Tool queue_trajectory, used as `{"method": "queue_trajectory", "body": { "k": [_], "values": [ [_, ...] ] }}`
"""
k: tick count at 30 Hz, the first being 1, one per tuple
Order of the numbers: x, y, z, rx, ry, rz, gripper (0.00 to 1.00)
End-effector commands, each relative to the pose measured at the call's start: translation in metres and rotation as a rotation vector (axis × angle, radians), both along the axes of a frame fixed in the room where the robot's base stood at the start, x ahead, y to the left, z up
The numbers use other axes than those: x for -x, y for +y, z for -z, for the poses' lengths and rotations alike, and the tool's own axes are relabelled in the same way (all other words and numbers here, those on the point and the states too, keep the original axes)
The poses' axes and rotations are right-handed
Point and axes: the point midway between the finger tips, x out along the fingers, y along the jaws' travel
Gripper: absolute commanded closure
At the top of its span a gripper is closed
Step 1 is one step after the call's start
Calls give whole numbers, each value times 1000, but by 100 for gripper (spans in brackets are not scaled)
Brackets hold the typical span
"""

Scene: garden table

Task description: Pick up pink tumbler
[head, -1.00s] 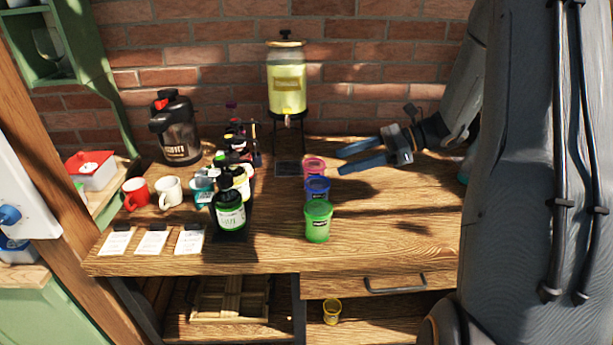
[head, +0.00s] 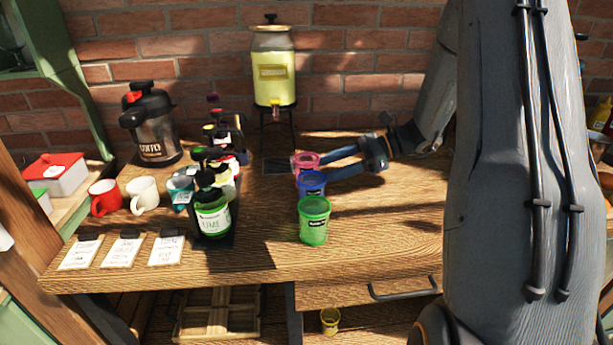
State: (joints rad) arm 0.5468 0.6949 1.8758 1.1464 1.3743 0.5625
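The pink tumbler (head: 306,161) stands on the wooden table at the back of a short row of tumblers. The blue tumbler (head: 312,184) stands just in front of it and hides its lower part. The green tumbler (head: 314,220) stands at the front of the row. My gripper (head: 325,164) comes in from the right with two blue fingers spread apart. The far fingertip reaches the pink tumbler's right side; the near one ends by the blue tumbler's rim. I cannot tell whether either finger touches a tumbler.
A drink dispenser (head: 273,75) on a black stand is behind the row. Syrup bottles (head: 212,212) in a dark rack stand to the left, with a coffee pot (head: 150,130), mugs (head: 143,195) and cards (head: 122,250) beyond. The table (head: 390,220) to the right is clear.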

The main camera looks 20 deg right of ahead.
Motion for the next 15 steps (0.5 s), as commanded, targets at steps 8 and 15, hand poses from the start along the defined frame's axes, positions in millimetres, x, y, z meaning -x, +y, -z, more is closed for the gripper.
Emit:
{"method": "queue_trajectory", "body": {
  "k": [8, 15],
  "values": [
    [-5, 23, 5, -1, 2, 0, 43],
    [-14, 50, 16, -1, 1, 2, 43]
  ]
}}
